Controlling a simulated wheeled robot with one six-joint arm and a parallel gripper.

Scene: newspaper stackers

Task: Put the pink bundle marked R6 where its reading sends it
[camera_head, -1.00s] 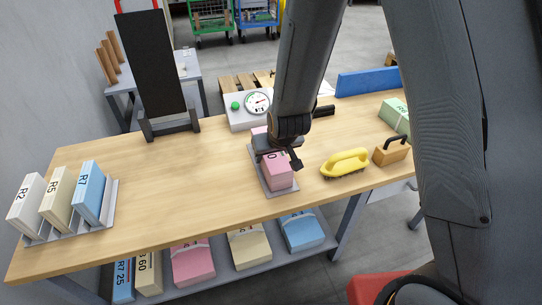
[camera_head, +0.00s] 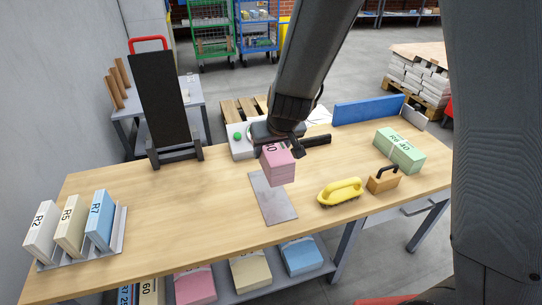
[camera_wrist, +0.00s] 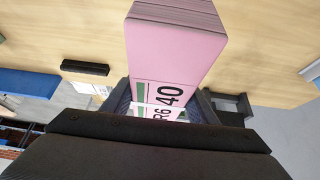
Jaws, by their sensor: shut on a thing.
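The pink bundle (camera_head: 278,167) is held in my gripper (camera_head: 282,140), above the bare grey plate (camera_head: 272,198) on the table and apart from it. In the wrist view the pink bundle (camera_wrist: 178,50) carries the print R6 and 40 and a pale band with green marks. My gripper (camera_wrist: 172,103) is shut around it, with a dark finger on each side. The white dial scale (camera_head: 239,146) with a green button stands just behind; its dial is hidden by my arm.
A rack (camera_head: 115,240) holds bundles marked R2, R5 and R7 at left. A black board (camera_head: 157,100) stands behind. A yellow brush (camera_head: 340,192), a wooden block with a handle (camera_head: 383,182) and a green bundle (camera_head: 400,150) are at right. Several bundles lie on the shelf below.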

